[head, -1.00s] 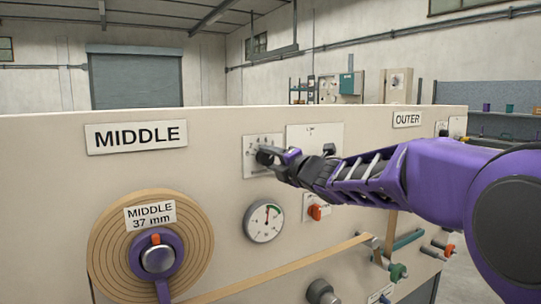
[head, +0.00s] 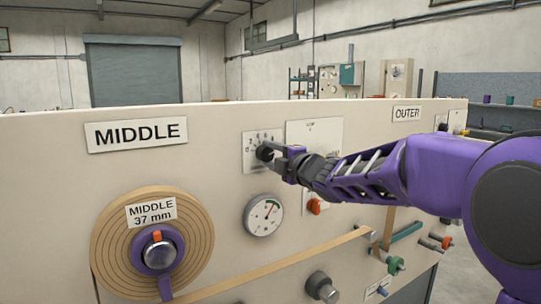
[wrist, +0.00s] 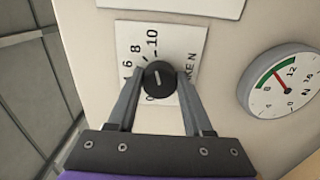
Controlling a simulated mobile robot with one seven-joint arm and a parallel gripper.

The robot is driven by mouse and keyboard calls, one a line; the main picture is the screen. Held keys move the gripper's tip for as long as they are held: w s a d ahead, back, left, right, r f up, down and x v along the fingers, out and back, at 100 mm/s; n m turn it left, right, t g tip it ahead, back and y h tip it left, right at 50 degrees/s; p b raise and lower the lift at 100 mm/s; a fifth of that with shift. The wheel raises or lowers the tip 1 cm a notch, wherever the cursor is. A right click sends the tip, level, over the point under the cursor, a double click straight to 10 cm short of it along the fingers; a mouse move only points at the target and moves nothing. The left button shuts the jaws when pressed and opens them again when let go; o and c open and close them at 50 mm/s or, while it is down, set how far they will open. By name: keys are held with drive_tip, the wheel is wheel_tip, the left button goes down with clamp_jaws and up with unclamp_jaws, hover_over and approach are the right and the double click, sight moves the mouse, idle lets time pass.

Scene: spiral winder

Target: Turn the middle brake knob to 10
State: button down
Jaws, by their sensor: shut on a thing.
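The middle brake knob (wrist: 158,77) is round and black with a short white pointer line. It sits on a white dial plate (wrist: 180,45), where 6, 8 and 10 can be read in the wrist view. The exact number under the pointer is unclear, and the fingers hide part of the scale. My gripper (wrist: 159,87) is shut on the knob, one finger on each side. In the head view the dial plate (head: 250,140) is right of the MIDDLE sign (head: 136,134), with my gripper (head: 268,152) reaching it from the right.
A round gauge (head: 264,215) with a red needle and green band sits below the dial; it also shows in the wrist view (wrist: 283,84). A red-orange knob (head: 314,206) is below my forearm. The brown MIDDLE roll (head: 110,250) is at lower left.

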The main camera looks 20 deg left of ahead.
drive_tip(key=shift+r, duration=0.1)
drive_tip(key=shift+c, duration=1.5)
unclamp_jaws()
drive_tip(key=shift+s+d, duration=0.1)
drive_tip(key=shift+s, duration=0.05)
